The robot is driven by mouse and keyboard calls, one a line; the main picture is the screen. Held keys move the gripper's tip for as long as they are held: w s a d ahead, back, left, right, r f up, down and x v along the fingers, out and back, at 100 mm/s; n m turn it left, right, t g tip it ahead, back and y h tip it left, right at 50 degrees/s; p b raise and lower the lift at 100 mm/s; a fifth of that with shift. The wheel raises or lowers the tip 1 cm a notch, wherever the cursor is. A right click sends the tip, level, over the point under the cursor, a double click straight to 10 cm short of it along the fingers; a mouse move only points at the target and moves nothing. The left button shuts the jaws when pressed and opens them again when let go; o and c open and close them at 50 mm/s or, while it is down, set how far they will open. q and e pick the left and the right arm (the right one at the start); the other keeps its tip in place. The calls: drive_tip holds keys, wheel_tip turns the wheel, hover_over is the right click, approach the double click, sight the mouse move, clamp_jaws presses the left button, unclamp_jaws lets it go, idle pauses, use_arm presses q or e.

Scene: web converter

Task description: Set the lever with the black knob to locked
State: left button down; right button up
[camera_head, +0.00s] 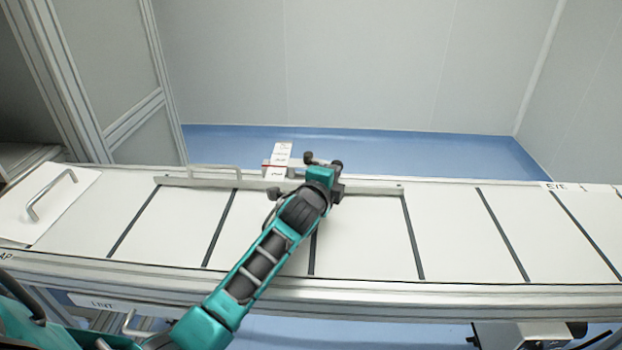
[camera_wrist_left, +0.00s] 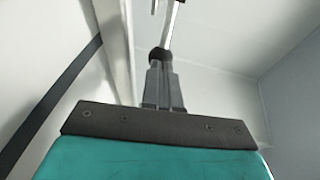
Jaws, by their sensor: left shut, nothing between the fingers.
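My left gripper (camera_wrist_left: 162,80) is shut and empty, its fingers together in the left wrist view. A round black knob (camera_wrist_left: 160,55) shows right at the fingertips, with a pale lever bar (camera_wrist_left: 172,25) running up from it. I cannot tell whether the fingers touch the knob or are just short of it. In the head view my left gripper (camera_head: 322,178) is over the rail at the far edge of the table, and the wrist hides its fingers and most of the lever. A white label plate (camera_head: 278,163) with a red line stands just left of it; its lettering is unreadable.
The long white table (camera_head: 370,245) is crossed by dark strips and is largely clear. A low metal rail (camera_head: 375,188) runs along its far side. A metal handle (camera_head: 48,195) sits on a plate at the left. Blue floor and pale walls lie beyond.

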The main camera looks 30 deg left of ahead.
use_arm(q)
drive_tip(key=shift+w+d+f, duration=0.1)
drive_tip(key=shift+w+d, duration=0.15)
drive_tip(key=shift+w, duration=0.05)
drive_tip(key=shift+w+d+n+y+b, duration=0.3)
drive_tip(key=shift+w+n+y, duration=0.2)
drive_tip(key=shift+n+y, duration=0.4)
drive_tip(key=shift+w, duration=1)
drive_tip(key=shift+w+r, duration=0.1)
drive_tip(key=shift+r, duration=0.1)
use_arm(e)
drive_tip(key=shift+w+d+f, duration=0.2)
drive_tip(key=shift+w+f, duration=0.2)
drive_tip(key=shift+w, duration=0.1)
use_arm(q)
drive_tip(key=shift+r, duration=0.25)
drive_tip(key=shift+d, duration=0.1)
use_arm(e)
drive_tip(key=shift+s+d+r, duration=0.1)
drive_tip(key=shift+s+r, duration=0.05)
